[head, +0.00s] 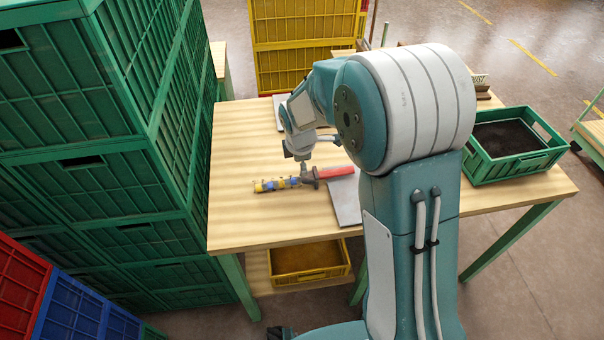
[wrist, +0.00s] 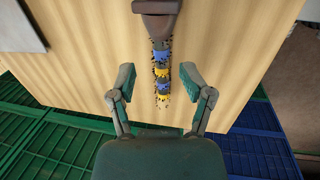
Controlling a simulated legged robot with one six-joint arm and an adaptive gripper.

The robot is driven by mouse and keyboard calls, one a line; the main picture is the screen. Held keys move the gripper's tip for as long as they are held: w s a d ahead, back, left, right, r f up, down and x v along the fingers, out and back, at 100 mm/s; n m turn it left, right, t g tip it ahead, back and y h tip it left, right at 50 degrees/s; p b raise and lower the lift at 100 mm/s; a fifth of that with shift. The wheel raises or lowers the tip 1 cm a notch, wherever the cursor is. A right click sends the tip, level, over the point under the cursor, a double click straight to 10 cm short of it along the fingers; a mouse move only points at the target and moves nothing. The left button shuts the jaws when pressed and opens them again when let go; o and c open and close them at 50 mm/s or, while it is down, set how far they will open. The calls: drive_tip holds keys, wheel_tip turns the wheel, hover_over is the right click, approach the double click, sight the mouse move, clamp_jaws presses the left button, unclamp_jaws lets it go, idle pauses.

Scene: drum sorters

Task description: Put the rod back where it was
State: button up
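The rod (head: 277,185), banded in blue and yellow with small dark bits, lies on the wooden table near its left front part. It also shows in the wrist view (wrist: 161,70), running up the picture between the fingertips. My gripper (wrist: 158,82) is open and empty, with one finger on each side of the rod's line; how high it is above the rod I cannot tell. In the head view my gripper (head: 300,154) hangs just beyond the rod. The rod's far end meets or lies against a dark grey tool head (head: 310,176).
A red handle (head: 337,172) extends right from the dark head. A grey plate (head: 346,198) lies right of the rod. A green crate with dark contents (head: 513,143) stands at the table's right. Stacked green crates (head: 75,105) rise close on the left; yellow crates (head: 300,22) stand behind.

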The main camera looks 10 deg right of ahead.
drive_tip(key=shift+s+r, duration=0.2)
drive_tip(key=shift+r, duration=0.7)
drive_tip(key=shift+s+r, duration=0.15)
drive_tip(key=shift+r, duration=0.75)
drive_tip(key=s+d+r+m+t, duration=0.2)
drive_tip(key=s+d+r+m, duration=0.2)
drive_tip(key=s+r+m, duration=0.8)
drive_tip(key=s, duration=0.3)
drive_tip(key=s+d+r+m+t, duration=0.1)
drive_tip(key=s+r+m, duration=0.1)
drive_tip(key=s, duration=0.3)
drive_tip(key=s+d+r+m, duration=0.1)
drive_tip(key=s+r+m, duration=0.1)
drive_tip(key=s+m, duration=0.2)
drive_tip(key=shift+s+d+y, duration=0.25)
drive_tip(key=shift+s+y, duration=0.05)
drive_tip(key=shift+s, duration=0.65)
